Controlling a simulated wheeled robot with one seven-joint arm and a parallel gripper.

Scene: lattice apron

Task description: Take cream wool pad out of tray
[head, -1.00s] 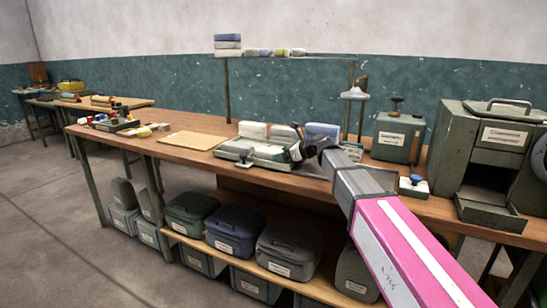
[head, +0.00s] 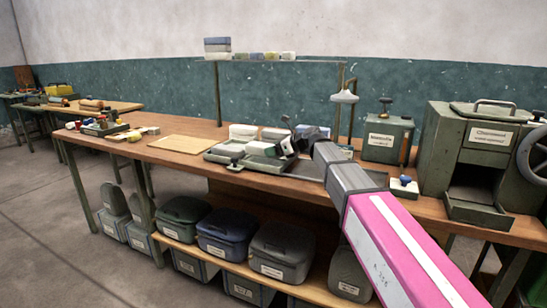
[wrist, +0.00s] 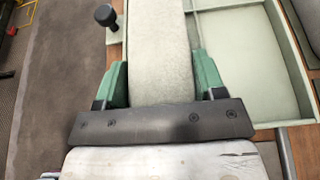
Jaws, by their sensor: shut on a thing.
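The cream wool pad (wrist: 157,35) is a long pale block between the green fingers of my gripper (wrist: 160,75) in the wrist view. The gripper is shut on it. In the head view my gripper (head: 290,140) is over the right part of the tray, and the held pad (head: 286,146) looks tilted there, partly hidden by the gripper. The pale green tray (head: 232,160) lies on the bench; its right compartment (wrist: 245,60) looks empty in the wrist view. How far the pad is above the tray floor is hard to tell.
Another pale pad (head: 243,131) sits at the tray's back left. A flat wooden board (head: 182,144) lies to the left. A green box (head: 388,138) and a larger green cabinet (head: 485,150) stand to the right. A shelf (head: 280,60) rises behind.

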